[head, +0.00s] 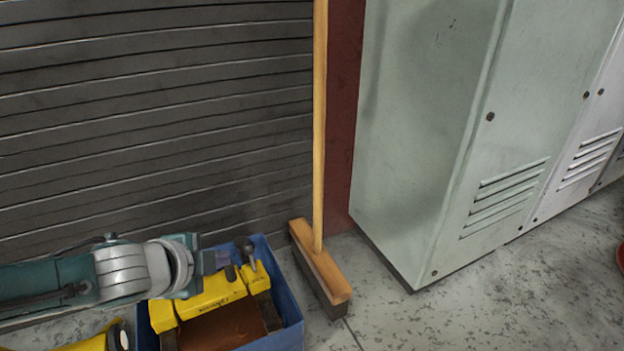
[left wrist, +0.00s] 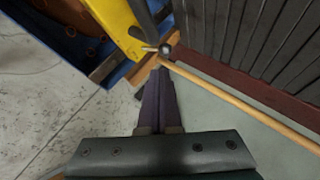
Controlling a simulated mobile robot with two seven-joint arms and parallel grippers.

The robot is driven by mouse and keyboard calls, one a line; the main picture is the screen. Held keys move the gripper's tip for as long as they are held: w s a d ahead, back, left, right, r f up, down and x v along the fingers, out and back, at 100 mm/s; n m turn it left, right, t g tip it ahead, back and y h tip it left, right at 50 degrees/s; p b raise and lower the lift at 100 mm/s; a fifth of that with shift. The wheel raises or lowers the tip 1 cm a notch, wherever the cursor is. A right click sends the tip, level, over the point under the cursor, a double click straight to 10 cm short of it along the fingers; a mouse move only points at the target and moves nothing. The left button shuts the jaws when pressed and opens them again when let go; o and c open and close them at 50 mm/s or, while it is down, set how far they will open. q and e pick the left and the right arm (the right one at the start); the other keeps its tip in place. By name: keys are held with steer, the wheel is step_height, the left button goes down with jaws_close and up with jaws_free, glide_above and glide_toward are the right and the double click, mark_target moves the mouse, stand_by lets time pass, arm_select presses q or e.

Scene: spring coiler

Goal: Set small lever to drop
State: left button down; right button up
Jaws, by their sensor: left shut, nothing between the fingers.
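The spring coiler is a yellow machine (head: 212,296) in a blue housing (head: 288,300), at the bottom left of the head view. A short lever with a dark round knob (head: 249,252) stands at its back right corner. My left gripper (head: 221,259) is shut and empty, just left of the knobbed lever. Its fingertips (left wrist: 160,72) point towards the knob with a small gap visible. My right gripper is not in view.
A broom (head: 320,265) stands on the floor right of the coiler, its handle upright against the wall. A grey shutter (head: 150,110) is behind. Pale lockers (head: 430,130) stand at the right.

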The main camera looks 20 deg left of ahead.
arm_select(q)
step_height(320, 180, up, 6)
steer(key=s+a+p, duration=0.1)
steer(key=s+p, duration=0.1)
steer(key=p, duration=0.2)
steer(key=shift+s+a+r, duration=0.25)
steer(key=shift+a, duration=0.1)
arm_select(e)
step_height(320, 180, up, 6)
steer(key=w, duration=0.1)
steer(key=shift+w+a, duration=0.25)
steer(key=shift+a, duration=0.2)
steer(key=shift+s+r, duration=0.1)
